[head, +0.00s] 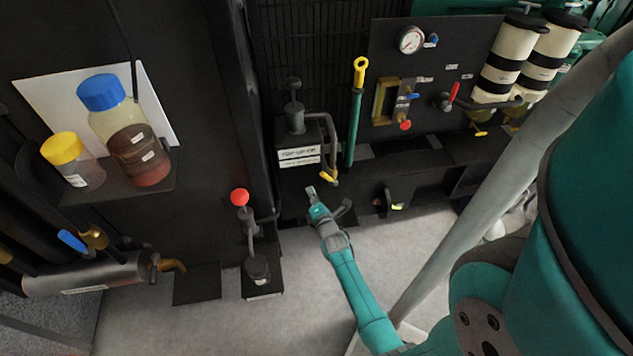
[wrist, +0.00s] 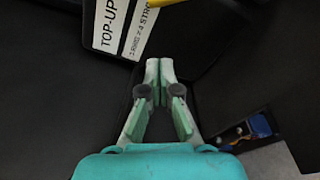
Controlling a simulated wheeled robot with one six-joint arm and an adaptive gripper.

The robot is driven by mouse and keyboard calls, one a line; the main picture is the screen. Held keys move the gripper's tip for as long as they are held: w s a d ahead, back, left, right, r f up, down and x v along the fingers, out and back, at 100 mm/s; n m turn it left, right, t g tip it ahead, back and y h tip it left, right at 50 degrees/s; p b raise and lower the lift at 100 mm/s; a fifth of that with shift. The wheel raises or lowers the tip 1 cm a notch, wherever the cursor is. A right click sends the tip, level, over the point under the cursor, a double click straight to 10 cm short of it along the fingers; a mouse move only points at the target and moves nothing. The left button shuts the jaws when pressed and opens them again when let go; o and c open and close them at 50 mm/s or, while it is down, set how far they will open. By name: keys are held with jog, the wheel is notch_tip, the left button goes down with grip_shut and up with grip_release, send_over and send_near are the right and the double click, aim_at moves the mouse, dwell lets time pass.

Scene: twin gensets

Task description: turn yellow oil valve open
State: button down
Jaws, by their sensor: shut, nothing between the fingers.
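A yellow lever handle (head: 329,177) sits at the low end of a grey pipe beside the top-up pot, in the head view. A yellow piece also shows at the top edge of the wrist view (wrist: 172,2), mostly cut off. My gripper (head: 311,191) is just below and left of the yellow handle in the head view, apart from it. In the wrist view my gripper (wrist: 159,68) has its fingertips together, with nothing between them, below the white top-up label (wrist: 118,22). Other small yellow taps (head: 480,133) hang under the filters. No label marks which yellow part is the oil valve.
The black top-up pot (head: 296,118) stands behind my gripper. A green dipstick tube (head: 354,125) with a yellow ring rises at its right. A red-knobbed lever (head: 240,197) stands to the left. A gauge panel (head: 435,60) is at the back right. Floor in front is clear.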

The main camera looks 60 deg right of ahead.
aim_at(329, 179)
jog(key=shift+w+d+r, duration=0.1)
jog(key=shift+d+r, duration=0.1)
jog(key=shift+d, duration=0.65)
jog(key=shift+s+d+r, duration=0.1)
jog(key=shift+d+r, duration=0.15)
jog(key=shift+d, duration=0.55)
jog(key=shift+w+d+r, duration=0.1)
jog(key=shift+d+r, duration=0.1)
jog(key=shift+d, duration=0.65)
jog(key=shift+r, duration=0.1)
